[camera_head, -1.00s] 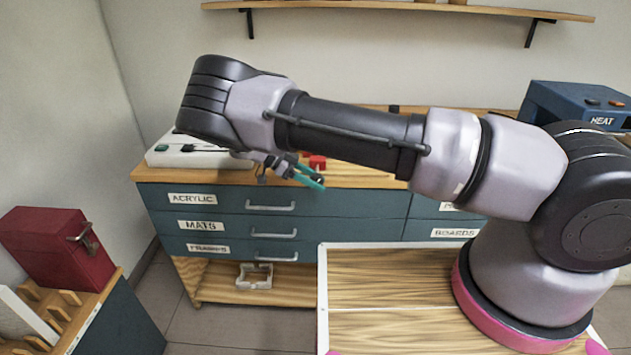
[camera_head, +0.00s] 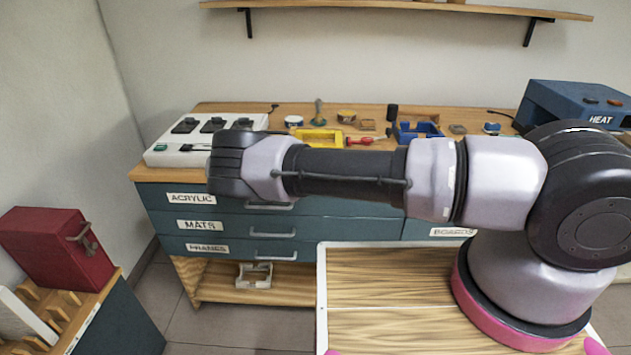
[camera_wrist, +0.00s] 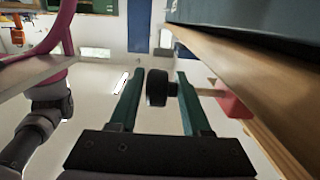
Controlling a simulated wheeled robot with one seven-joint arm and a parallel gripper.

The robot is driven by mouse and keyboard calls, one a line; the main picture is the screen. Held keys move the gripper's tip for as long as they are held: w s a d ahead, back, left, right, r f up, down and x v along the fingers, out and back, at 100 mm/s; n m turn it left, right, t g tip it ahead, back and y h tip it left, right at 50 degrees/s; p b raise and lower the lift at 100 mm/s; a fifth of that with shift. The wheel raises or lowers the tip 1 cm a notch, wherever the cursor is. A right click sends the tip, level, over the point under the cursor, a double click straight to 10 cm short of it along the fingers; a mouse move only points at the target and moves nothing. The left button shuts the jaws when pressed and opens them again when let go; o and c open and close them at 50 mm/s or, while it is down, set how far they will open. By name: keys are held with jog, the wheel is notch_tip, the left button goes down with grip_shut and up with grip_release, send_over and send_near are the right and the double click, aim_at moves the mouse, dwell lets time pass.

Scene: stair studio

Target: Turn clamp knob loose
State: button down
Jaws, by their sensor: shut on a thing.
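In the wrist view the clamp's knob (camera_wrist: 157,88) is a short black cylinder between the two teal fingers of my gripper (camera_wrist: 160,76). My gripper is shut on it. A thin light rod runs right from the knob toward the red clamp body (camera_wrist: 236,103), which sits at the bench's wooden edge. In the head view my arm hides the gripper, the knob and the clamp.
The wooden bench top (camera_head: 285,113) holds a white switch box (camera_head: 175,155), a yellow tray (camera_head: 318,138), a red-handled tool (camera_head: 362,140) and a blue tray (camera_head: 415,130). Labelled drawers (camera_head: 225,228) lie below. A red case (camera_head: 50,245) stands at left.

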jog(key=shift+s+f, duration=0.25)
jog(key=shift+s, duration=0.1)
jog(key=c, duration=0.6)
grip_release()
jog(key=shift+c, duration=0.2)
jog(key=shift+r, duration=0.1)
jog(key=shift+w+r, duration=0.1)
jog(key=shift+w, duration=0.05)
jog(key=shift+a, duration=0.1)
